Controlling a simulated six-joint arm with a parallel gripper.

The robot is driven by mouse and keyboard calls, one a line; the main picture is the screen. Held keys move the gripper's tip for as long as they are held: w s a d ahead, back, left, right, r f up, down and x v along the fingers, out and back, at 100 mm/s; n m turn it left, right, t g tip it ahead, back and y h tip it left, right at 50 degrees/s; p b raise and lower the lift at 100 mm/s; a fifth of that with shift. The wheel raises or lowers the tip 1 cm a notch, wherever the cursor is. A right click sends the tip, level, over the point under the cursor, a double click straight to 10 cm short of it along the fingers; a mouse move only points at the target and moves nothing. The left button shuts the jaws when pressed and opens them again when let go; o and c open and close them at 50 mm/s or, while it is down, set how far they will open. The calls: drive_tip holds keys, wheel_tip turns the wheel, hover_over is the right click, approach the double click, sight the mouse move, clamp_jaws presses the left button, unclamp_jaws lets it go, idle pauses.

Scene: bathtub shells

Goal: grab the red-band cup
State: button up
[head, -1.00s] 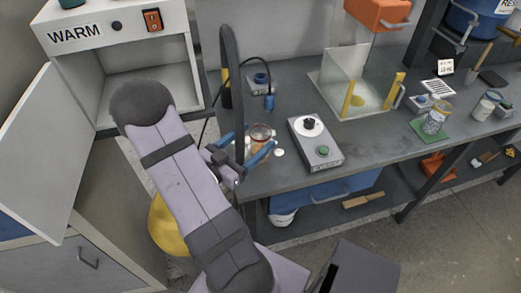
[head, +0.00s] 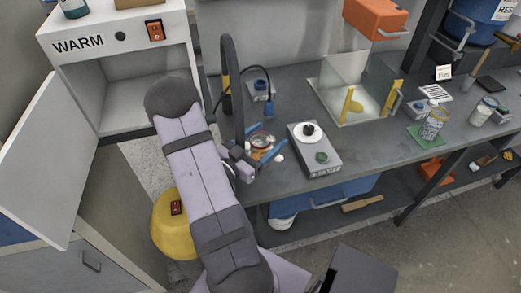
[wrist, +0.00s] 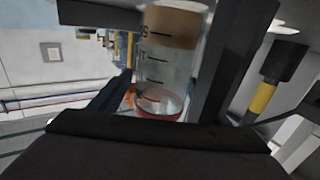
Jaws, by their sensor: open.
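The red-band cup (head: 262,141) stands on the grey bench left of the hot plate; its reddish rim shows in the head view, and my gripper hides part of it. My gripper (head: 266,144) is open, with its blue fingers on either side of the cup. In the wrist view a clear cup (wrist: 166,72) with dark marks, a tan band at one end and red at the other lies between the dark fingers. I cannot tell whether either finger touches it.
A hot plate (head: 314,150) stands close on the right. A tall dark post and a cabled blue tool (head: 269,110) are just behind. Further right are a glass-sided box (head: 345,85), a cup on a green mat (head: 432,128) and another cup (head: 484,112). The WARM cabinet (head: 78,47) is at left, door open.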

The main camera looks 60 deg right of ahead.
drive_tip(key=shift+x, duration=0.9)
drive_tip(key=c, duration=1.2)
drive_tip(key=shift+r, duration=0.2)
drive_tip(key=shift+r, duration=4.85)
